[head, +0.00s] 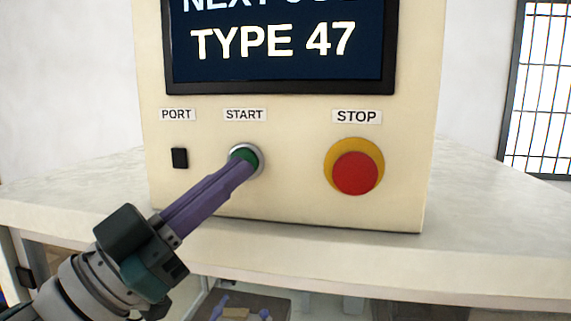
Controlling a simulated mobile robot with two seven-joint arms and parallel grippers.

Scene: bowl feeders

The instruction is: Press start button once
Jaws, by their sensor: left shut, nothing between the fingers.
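The green start button (243,153) with a silver ring sits under the START label on the front of a cream control box (290,200). My left gripper (243,168) is shut and empty, its purple fingers pointing up and right at the button. The fingertips overlap the lower part of the button in the picture and hide it. I cannot tell whether they touch it or whether the button is pushed in. My right gripper is not in view.
A red stop button (355,173) on a yellow base is to the right. A black port (179,158) is to the left. The screen (280,45) above reads TYPE 47. The box stands on a pale tabletop (490,235), clear at the right.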

